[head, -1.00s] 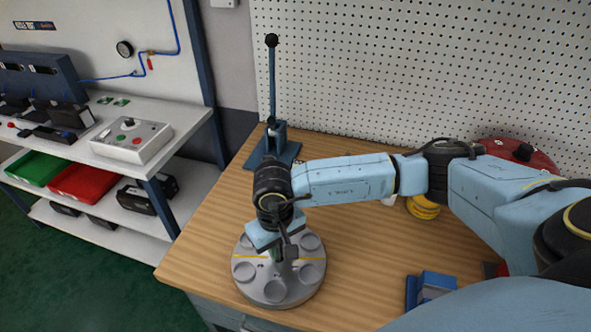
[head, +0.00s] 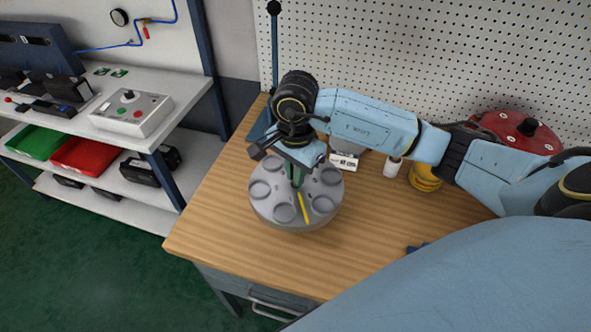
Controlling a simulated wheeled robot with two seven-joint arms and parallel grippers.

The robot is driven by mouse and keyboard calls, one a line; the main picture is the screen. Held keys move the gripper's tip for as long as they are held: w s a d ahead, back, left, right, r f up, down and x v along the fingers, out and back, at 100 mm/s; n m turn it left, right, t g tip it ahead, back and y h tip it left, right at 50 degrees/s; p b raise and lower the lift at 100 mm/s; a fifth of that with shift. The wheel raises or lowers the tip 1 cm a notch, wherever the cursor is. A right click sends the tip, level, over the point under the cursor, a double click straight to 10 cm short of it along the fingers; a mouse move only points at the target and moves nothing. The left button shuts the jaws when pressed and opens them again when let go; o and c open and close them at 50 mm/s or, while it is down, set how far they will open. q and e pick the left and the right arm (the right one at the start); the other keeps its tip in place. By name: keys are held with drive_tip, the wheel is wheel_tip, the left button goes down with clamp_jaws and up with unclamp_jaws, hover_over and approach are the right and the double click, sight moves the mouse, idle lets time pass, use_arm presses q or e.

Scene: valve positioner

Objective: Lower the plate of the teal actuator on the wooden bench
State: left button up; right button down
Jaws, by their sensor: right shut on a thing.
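A round grey plate (head: 264,208) with several round recesses and a yellow line is over the wooden bench (head: 215,225), left of its middle. A green-teal post (head: 297,179) stands at its centre. My right gripper (head: 298,168) points down over the plate and is shut on the post. I cannot tell whether the plate's underside touches the bench. No separate teal actuator body is clear; my right arm hides part of the bench behind the plate. My left gripper is not in view.
A blue upright lever (head: 274,45) stands at the bench's back left, its base partly hidden. A white device (head: 345,161), a white bottle (head: 392,169), a yellow object (head: 425,178) and a red round object (head: 515,130) stand behind my arm. The bench's front left is clear.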

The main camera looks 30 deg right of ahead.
sight(295, 192)
drive_tip(key=shift+f+b, duration=0.7)
drive_tip(key=shift+f, duration=0.75)
drive_tip(key=shift+f+b, duration=1.25)
drive_tip(key=shift+f, duration=0.75)
drive_tip(key=shift+r, duration=0.1)
drive_tip(key=shift+f+b, duration=0.2)
drive_tip(key=shift+b, duration=0.2)
drive_tip(key=shift+f+b, duration=0.65)
drive_tip(key=shift+f, duration=0.1)
drive_tip(key=shift+f+b, duration=0.65)
drive_tip(key=shift+f, duration=0.05)
drive_tip(key=c, duration=1.4)
unclamp_jaws()
